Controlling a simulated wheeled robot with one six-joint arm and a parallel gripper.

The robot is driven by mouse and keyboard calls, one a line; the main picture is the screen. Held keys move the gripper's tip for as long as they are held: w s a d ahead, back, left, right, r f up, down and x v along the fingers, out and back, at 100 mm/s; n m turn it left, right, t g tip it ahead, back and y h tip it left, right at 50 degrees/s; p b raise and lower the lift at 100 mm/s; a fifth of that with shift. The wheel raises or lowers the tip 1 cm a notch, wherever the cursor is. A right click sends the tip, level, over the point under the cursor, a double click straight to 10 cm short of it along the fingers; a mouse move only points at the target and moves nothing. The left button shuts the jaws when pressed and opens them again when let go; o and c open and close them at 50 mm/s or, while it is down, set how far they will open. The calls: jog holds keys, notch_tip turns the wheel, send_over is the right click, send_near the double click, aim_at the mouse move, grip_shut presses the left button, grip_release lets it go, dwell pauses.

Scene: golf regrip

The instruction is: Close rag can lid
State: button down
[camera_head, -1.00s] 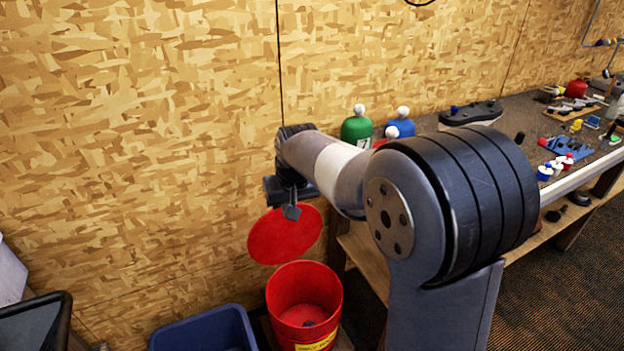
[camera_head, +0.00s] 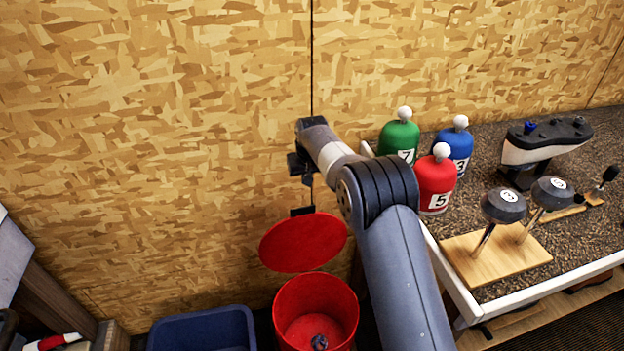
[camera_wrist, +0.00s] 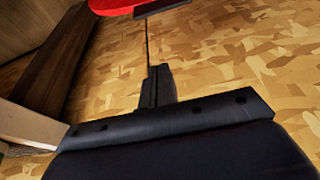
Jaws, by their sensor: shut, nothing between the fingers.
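The red rag can (camera_head: 287,307) stands open on the floor at the bottom middle of the head view, with a small dark thing inside it. Its round red lid (camera_head: 303,243) is raised, tilted up at the can's back. A dark tab (camera_head: 302,211) sits at the lid's upper edge. My gripper (camera_head: 307,180) is above the tab near the wall, apart from it in the picture. In the wrist view my gripper's fingers (camera_wrist: 157,85) are together and empty. The lid (camera_wrist: 108,5) and its dark tab (camera_wrist: 160,7) show at the top edge there.
A blue bin (camera_head: 205,328) stands left of the can. The wood-panel wall (camera_head: 150,150) is close behind. The bench (camera_head: 590,215) to the right holds green (camera_head: 398,138), blue (camera_head: 455,144) and red (camera_head: 434,184) head covers and club heads on a wooden stand (camera_head: 497,262).

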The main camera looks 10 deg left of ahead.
jog(key=shift+s+d+f+p, duration=0.15)
jog(key=shift+f+p, duration=0.25)
jog(key=shift+f, duration=0.8)
jog(key=shift+s+d+f+p, duration=0.1)
jog(key=shift+s+f+p, duration=0.25)
jog(key=shift+f, duration=0.9)
jog(key=shift+s+d+f+p, duration=0.1)
jog(key=shift+f+p, duration=0.35)
jog(key=shift+f, duration=0.75)
jog(key=shift+s+f, duration=0.1)
jog(key=shift+f, duration=0.05)
